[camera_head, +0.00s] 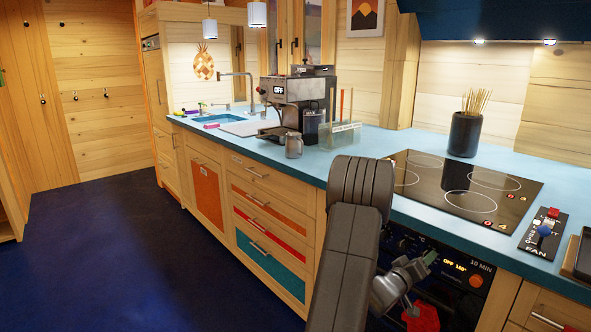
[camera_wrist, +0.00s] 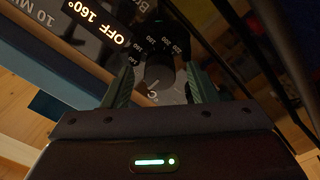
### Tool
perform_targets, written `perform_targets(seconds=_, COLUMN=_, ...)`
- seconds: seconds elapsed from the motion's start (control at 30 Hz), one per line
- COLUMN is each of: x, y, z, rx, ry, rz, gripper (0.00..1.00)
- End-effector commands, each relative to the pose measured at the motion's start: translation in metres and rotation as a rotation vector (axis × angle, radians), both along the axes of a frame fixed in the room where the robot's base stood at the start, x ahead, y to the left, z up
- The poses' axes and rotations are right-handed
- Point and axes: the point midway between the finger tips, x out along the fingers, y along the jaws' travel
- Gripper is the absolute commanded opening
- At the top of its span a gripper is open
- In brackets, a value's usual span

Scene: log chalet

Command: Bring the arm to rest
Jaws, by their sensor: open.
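My arm (camera_head: 345,245) reaches forward in front of the counter and bends down toward the oven front. My gripper (camera_head: 428,258) is in front of the oven control panel (camera_head: 459,262). In the wrist view my gripper (camera_wrist: 160,82) has its two greenish fingers apart. A dark oven knob (camera_wrist: 160,68) with a temperature scale shows between or just beyond the fingers; I cannot tell whether they touch it. No held object shows. The panel display reads OFF 160°.
The blue counter (camera_head: 306,166) edge runs above the gripper. It bears a hob (camera_head: 457,184), a fan switch panel (camera_head: 543,233), a coffee machine (camera_head: 292,93), a metal jug (camera_head: 294,146) and a dark pot of sticks (camera_head: 465,134). A red cloth-like thing (camera_head: 421,318) is below the gripper. The floor at left is clear.

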Motion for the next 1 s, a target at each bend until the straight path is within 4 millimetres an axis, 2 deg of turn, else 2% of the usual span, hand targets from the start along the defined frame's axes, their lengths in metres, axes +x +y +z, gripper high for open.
perform_targets(seconds=0.7, x=0.0007, y=0.0007, z=0.0001, rx=0.386, ry=-0.452, rz=0.000, gripper=0.53)
perform_targets(seconds=1.0, x=0.0009, y=0.0009, z=0.0004, rx=0.507, ry=-0.594, rz=0.000, gripper=0.53)
